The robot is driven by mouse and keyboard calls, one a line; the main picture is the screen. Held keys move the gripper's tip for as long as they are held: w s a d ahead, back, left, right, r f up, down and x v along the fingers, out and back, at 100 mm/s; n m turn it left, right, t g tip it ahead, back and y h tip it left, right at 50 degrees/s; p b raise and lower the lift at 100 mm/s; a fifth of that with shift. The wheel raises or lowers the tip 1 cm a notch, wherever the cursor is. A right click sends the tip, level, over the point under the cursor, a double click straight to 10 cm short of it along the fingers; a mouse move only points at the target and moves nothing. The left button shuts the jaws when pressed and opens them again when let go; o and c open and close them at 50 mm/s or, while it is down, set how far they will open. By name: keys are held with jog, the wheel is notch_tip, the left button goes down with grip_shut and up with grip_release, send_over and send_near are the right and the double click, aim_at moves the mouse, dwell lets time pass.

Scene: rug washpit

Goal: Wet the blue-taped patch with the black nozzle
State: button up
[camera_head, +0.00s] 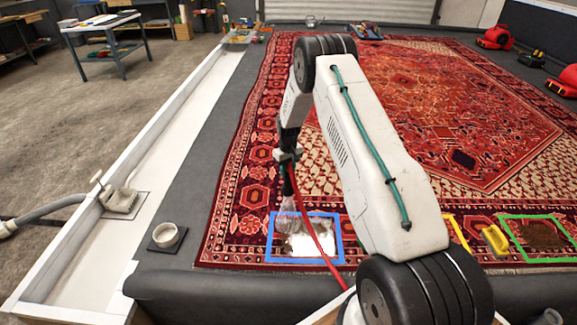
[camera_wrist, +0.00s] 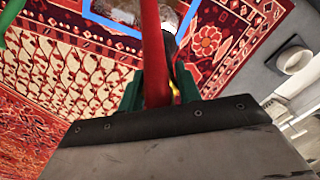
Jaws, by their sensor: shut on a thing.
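The blue-taped patch (camera_head: 270,236) is at the near left part of the patterned rug. Inside the tape, the patch is shiny white with brown at its edges. The tape also shows at the top of the wrist view (camera_wrist: 112,26). My gripper (camera_head: 288,156) is above the patch, shut on the black nozzle (camera_head: 287,182), which points down. A pale, whitish spray cone (camera_head: 287,208) shows below the nozzle, over the patch's upper left part. The red hose (camera_head: 322,240) hangs down across the patch. In the wrist view the hose (camera_wrist: 153,50) runs between the fingers (camera_wrist: 158,92) and hides much of the nozzle.
A green-taped dark patch (camera_head: 540,236) and a yellow brush (camera_head: 494,241) lie at the right, near yellow tape (camera_head: 456,230). Red blowers (camera_head: 496,38) stand far right. My arm hides the rug's middle front.

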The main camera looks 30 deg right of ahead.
jog(key=s+a, duration=1)
jog(key=s, duration=0.5)
jog(key=shift+s+a, duration=0.3)
jog(key=shift+s, duration=0.05)
dwell(0.5)
